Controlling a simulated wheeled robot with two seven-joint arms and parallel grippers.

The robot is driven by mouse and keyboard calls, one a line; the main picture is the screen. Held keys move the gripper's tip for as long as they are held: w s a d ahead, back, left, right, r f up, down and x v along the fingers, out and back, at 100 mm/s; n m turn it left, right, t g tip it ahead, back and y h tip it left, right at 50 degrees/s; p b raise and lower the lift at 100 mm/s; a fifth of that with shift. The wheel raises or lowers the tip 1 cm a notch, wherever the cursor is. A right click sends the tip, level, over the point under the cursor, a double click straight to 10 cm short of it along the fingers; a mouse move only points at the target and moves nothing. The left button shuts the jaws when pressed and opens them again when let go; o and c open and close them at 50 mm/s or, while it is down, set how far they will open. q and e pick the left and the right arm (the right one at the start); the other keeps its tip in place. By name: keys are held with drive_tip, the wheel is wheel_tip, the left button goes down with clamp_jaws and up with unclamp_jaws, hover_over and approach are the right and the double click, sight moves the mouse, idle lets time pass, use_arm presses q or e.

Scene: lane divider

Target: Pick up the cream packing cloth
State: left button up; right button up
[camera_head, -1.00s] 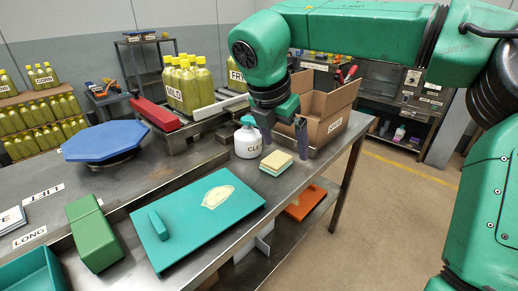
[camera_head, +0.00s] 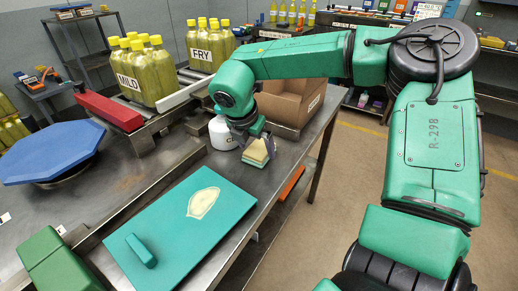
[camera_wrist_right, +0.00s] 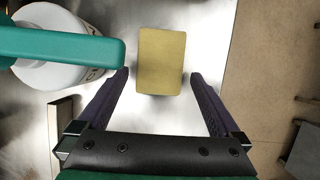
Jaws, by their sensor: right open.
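Whether the fingers are level with the cloth I cannot tell. My left gripper is not in view.
The white spray bottle (camera_head: 221,133), with its teal head (camera_wrist_right: 70,45), stands close left of the gripper. A cardboard box (camera_head: 290,100) stands behind. A teal board (camera_head: 170,240) with a cream patch (camera_head: 203,203) lies in front. The bench's right edge is near the cloth.

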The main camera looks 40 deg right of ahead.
sight(255, 154)
drive_tip(key=shift+x, duration=0.9)
drive_tip(key=shift+r, duration=0.1)
drive_tip(key=c, duration=1.2)
drive_tip(key=shift+a+r, duration=0.1)
drive_tip(key=shift+a+r+b, duration=0.1)
drive_tip(key=shift+r+b, duration=0.3)
drive_tip(key=shift+b, duration=0.1)
drive_tip(key=r, duration=0.6)
drive_tip(key=shift+s+a+b, duration=0.1)
drive_tip(key=shift+a+b, duration=0.15)
drive_tip(key=shift+b, duration=0.15)
drive_tip(key=s+a+b, duration=0.1)
drive_tip(key=a, duration=0.2)
drive_tip(key=s+a, duration=0.1)
drive_tip(key=a, duration=0.3)
drive_tip(key=s+a+b, duration=0.1)
drive_tip(key=a, duration=0.3)
drive_tip(key=shift+s+f+b, duration=0.15)
drive_tip(key=shift+f+b, duration=0.1)
drive_tip(key=shift+b, duration=0.1)
drive_tip(key=a, duration=0.2)
drive_tip(key=s+a, duration=0.1)
drive_tip(key=a, duration=0.3)
drive_tip(key=shift+s+a+r, duration=0.1)
drive_tip(key=shift+s+r, duration=0.1)
drive_tip(key=shift+s, duration=0.2)
drive_tip(key=shift+s+a+r, duration=0.1)
drive_tip(key=shift+s+a, duration=0.15)
drive_tip(key=shift+a, duration=0.35)
